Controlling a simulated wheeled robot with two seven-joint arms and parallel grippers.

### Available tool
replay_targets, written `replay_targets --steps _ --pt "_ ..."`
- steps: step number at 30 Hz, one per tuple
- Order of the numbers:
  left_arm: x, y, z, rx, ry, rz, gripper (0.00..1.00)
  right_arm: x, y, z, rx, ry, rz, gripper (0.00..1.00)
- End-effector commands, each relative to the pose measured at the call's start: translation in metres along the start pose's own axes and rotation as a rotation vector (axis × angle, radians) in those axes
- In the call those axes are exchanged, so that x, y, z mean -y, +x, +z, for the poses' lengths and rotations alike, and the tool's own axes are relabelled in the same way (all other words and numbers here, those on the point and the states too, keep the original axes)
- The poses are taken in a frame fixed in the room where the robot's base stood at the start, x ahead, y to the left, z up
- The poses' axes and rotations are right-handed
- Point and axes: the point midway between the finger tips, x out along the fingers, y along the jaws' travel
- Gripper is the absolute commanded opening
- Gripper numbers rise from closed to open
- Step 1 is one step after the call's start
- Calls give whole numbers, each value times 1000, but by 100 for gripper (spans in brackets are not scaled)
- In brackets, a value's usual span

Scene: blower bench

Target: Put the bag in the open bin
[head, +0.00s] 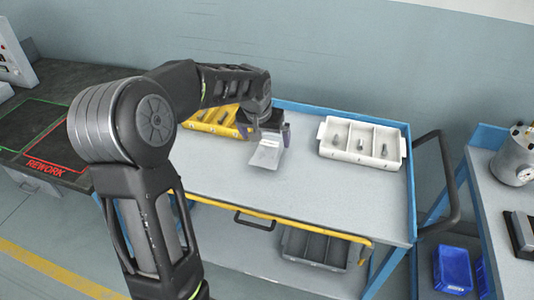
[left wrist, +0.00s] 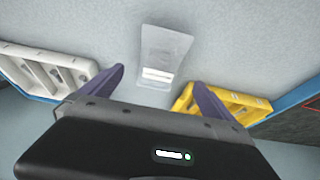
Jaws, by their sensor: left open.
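The bag (head: 267,154) is a small clear flat packet with a white label strip. It lies on the grey cart top, near the yellow tray. In the left wrist view the bag (left wrist: 166,52) lies beyond and between the spread purple fingers. My left gripper (head: 272,131) is open and empty, just behind the bag in the head view; its fingers (left wrist: 159,80) do not hold the bag. A white tray (head: 348,155) with three compartments and a yellow tray (head: 218,129) with compartments are both open-topped. I cannot tell which container is the open bin. My right gripper is out of view.
The cart has a raised blue rim (head: 411,190) and a dark handle at right. A grey divided bin (head: 314,247) sits on the lower shelf. Blue bins (head: 453,268) stand low at right. The cart top's front and middle are clear. A dark REWORK mat (head: 42,140) is at left.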

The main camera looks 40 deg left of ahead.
Motion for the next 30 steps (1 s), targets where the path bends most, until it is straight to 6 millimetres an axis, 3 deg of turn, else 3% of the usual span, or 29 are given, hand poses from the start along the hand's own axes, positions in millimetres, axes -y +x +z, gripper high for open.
replay_targets --steps 8,17,26,30 --pt "0 0 0 2 4 -1 100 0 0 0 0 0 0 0" --pt "0 25 0 4 3 -1 100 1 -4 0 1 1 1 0" --pt "0 27 0 3 3 -1 100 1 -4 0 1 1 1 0" --pt "0 36 1 6 3 -1 100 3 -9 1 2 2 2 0"
